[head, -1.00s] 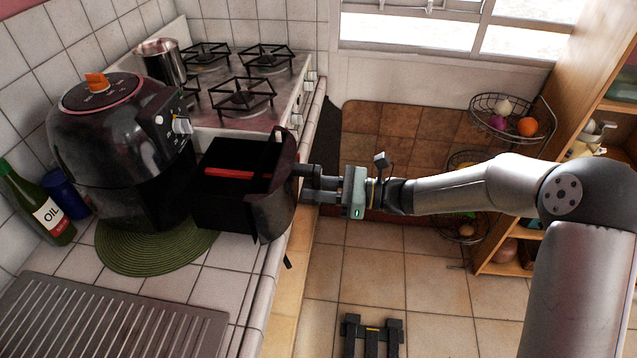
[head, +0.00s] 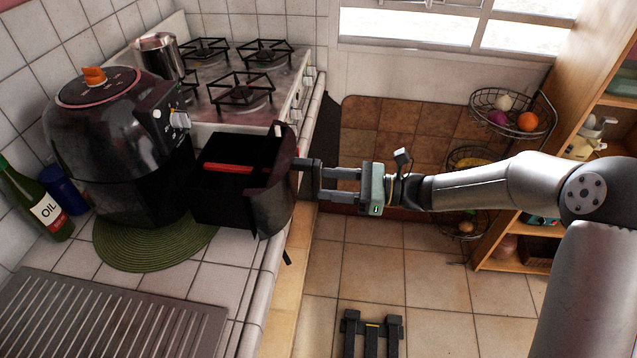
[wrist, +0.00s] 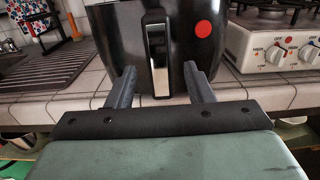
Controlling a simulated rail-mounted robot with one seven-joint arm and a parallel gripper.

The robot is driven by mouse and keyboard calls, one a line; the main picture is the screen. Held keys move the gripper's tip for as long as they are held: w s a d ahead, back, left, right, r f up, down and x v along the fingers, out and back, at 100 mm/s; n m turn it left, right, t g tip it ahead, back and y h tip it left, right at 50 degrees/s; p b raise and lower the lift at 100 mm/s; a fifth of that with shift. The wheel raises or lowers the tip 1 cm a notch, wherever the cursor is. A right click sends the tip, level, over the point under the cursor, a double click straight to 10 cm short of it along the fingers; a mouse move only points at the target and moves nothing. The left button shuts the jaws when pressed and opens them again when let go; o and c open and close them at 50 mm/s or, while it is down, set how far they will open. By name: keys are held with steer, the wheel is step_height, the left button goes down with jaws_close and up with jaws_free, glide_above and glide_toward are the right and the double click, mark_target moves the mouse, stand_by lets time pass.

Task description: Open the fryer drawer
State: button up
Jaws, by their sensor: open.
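The black fryer (head: 120,150) stands on a round green mat on the tiled counter. Its drawer (head: 240,185) is pulled well out to the right, with the inside and a red strip showing from above. The drawer's front sticks out over the counter's edge. In the wrist view the drawer front shows a handle (wrist: 157,60) with a silver strip and a red round spot. My gripper (head: 322,180) is open and empty to the right of the drawer front. In the wrist view its fingers (wrist: 162,85) point at the drawer front, one on each side of the handle's lower part.
A stove (head: 250,85) with a metal pot (head: 160,55) is behind the fryer. An oil bottle (head: 42,205) and a blue container (head: 65,190) stand left of it. A ridged drainboard (head: 110,318) is in front. The floor right of the counter is mostly clear.

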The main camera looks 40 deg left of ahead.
steer(key=b+v, duration=0.2)
steer(key=v, duration=1.1)
steer(key=shift+w+d, duration=0.2)
steer(key=shift+d, duration=0.1)
steer(key=s+d+n+t+h, duration=0.3)
steer(key=s+d+n+h, duration=0.1)
steer(key=d, duration=0.7)
steer(key=s+d+f+n+t+h, duration=0.1)
steer(key=s+d+n+t+h, duration=0.2)
steer(key=d, duration=0.9)
steer(key=s+d+f+n+t+h, duration=0.1)
steer(key=s+d+n+t+h, duration=0.3)
steer(key=s+d+h, duration=0.4)
steer(key=s+d+n, duration=0.1)
steer(key=s+d, duration=0.1)
steer(key=d, duration=0.1)
steer(key=shift+s+d, duration=0.2)
steer(key=shift+d, duration=0.15)
steer(key=shift+r, duration=0.1)
